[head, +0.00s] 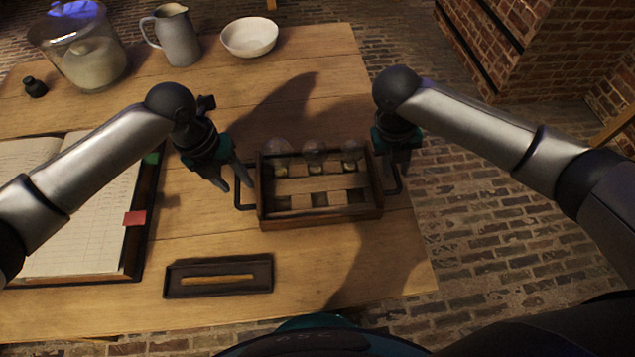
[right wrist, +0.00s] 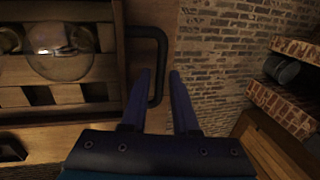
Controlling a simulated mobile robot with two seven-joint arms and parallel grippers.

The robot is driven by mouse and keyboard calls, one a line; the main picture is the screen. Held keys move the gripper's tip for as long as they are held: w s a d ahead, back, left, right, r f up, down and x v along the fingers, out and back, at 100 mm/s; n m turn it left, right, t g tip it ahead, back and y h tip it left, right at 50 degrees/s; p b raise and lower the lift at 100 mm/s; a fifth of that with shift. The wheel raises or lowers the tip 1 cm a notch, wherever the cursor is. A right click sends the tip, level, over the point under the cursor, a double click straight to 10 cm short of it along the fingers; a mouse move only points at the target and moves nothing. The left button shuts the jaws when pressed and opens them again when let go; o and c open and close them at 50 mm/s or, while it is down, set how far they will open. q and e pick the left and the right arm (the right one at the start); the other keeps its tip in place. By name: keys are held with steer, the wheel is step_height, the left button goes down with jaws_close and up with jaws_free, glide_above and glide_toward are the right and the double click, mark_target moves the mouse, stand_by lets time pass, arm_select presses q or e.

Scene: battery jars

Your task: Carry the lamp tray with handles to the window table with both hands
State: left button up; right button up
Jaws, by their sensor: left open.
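The lamp tray (head: 325,217) is a wooden box with slots, standing on the table near its right edge. Several clear glass bulbs (head: 314,150) sit along its far side; one also shows in the right wrist view (right wrist: 60,62). Dark handles stick out at its left (head: 240,207) and right (head: 398,184) ends. My left gripper (head: 234,182) is open, pointing down just beside the left handle. My right gripper (head: 398,168) is over the right handle; in the right wrist view (right wrist: 162,75) its fingers are apart, with the handle bar (right wrist: 161,62) showing between them. Contact is unclear.
An open ledger (head: 75,205) lies at the left. A small dark tray with a stick (head: 219,290) lies in front. A glass jar (head: 85,55), pitcher (head: 176,38) and white bowl (head: 249,38) stand at the back. Brick floor (head: 500,220) is clear at the right.

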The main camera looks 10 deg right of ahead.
arm_select(q)
steer(key=shift+d+f, duration=0.2)
steer(key=shift+f, duration=0.9)
arm_select(e)
steer(key=shift+x, duration=1.15)
arm_select(q)
steer(key=shift+c, duration=0.2)
arm_select(e)
steer(key=shift+c, duration=0.2)
arm_select(q)
steer(key=c, duration=0.5)
arm_select(e)
jaws_close()
arm_select(q)
jaws_close()
steer(key=shift+w+r, duration=0.1)
